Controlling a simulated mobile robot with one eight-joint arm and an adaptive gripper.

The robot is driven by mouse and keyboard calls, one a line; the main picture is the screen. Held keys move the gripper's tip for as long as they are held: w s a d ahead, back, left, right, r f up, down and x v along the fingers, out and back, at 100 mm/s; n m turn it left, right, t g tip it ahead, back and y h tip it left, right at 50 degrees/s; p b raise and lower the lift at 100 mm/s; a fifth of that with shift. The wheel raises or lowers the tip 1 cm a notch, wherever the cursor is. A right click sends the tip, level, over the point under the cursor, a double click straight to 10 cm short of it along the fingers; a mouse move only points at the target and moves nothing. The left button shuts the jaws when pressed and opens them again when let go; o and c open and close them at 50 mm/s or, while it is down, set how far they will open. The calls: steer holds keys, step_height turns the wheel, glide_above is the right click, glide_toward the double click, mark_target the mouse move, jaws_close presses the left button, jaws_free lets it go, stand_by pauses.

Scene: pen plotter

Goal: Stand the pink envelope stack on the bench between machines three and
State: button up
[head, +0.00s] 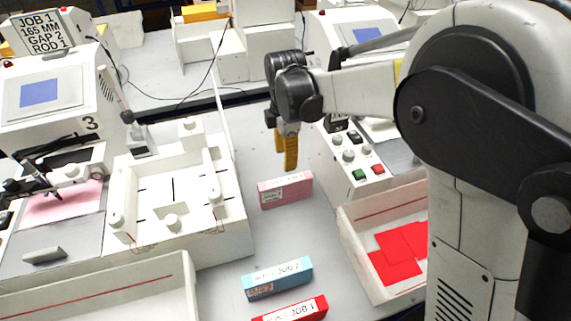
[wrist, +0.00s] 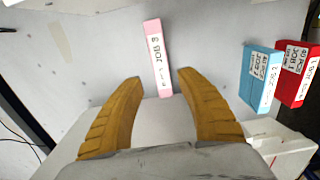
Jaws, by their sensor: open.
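The pink envelope stack (head: 285,190) stands on the bench (head: 270,222) between machine three (head: 50,95) on the left and another machine (head: 350,145) on the right. In the wrist view the pink stack (wrist: 157,58) shows a white label reading JOB 3. My gripper (head: 287,150) is above and just behind the pink stack in the head view, pointing down. In the wrist view its two yellow fingers (wrist: 158,80) are spread wide, with the near end of the pink stack showing between their tips. The fingers appear apart from the stack, and nothing is held.
A blue stack (head: 277,279) and a red stack (head: 292,309) stand nearer on the bench. A white fixture with knobs (head: 240,235) borders the left. A white tray with red sheets (head: 362,262) borders the right.

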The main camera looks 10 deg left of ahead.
steer(key=s+d+r+m+t, duration=0.2)
steer(key=s+d+r+m, duration=0.2)
steer(key=d+r+m, duration=0.3)
steer(key=s+d+r+m+t, duration=0.2)
steer(key=s+d+r+m, duration=0.25)
steer(key=d, duration=0.55)
steer(key=s+d+m+t, duration=0.3)
steer(key=s+d+m, duration=0.6)
steer(key=s+m, duration=0.1)
steer(key=shift+s+d+f+m, duration=0.2)
steer(key=shift+f+m, duration=0.25)
steer(key=shift+m, duration=0.4)
